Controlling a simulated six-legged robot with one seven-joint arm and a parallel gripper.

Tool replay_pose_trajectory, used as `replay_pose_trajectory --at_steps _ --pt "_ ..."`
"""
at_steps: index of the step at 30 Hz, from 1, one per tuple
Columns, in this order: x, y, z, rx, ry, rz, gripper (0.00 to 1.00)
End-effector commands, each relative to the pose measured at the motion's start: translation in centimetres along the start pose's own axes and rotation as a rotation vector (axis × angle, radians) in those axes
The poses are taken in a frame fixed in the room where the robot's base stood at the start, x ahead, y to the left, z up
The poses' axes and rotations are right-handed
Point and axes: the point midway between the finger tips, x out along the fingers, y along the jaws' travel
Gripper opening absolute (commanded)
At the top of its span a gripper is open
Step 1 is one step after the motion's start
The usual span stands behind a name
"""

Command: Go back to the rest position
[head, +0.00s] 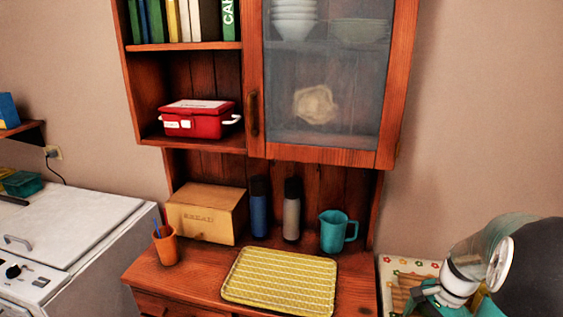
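My arm shows at the lower right of the head view, with white, teal and dark parts. What looks like my gripper (426,292) is at its lower end, partly cut by the bottom edge of the picture. It is in front of a floral-patterned surface (392,268) to the right of the wooden cabinet. Its fingers are too small and overlapped to tell whether they are open or shut. I see nothing clearly held.
The wooden counter (150,277) carries a yellow tray (281,281), bread box (207,213), orange cup (166,245), two bottles (259,208) and teal jug (334,231). A red box (198,119) sits on the shelf. A white stove (70,235) stands left.

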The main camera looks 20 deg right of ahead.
Motion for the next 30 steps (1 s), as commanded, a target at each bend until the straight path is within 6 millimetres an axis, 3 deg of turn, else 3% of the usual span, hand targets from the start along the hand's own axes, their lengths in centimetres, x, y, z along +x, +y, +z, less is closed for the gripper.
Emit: replay_pose_trajectory --at_steps 8,15,24,30 --pt "-3.4 -3.7 6.6 -0.294 0.124 0.01 1.0" --pt "-7.0 -5.8 15.4 -0.673 0.267 -0.012 1.0" --pt "-10.0 -4.9 25.9 -1.142 0.417 -0.097 1.0" --pt "-11.0 -2.9 31.2 -1.419 0.491 -0.179 1.0"
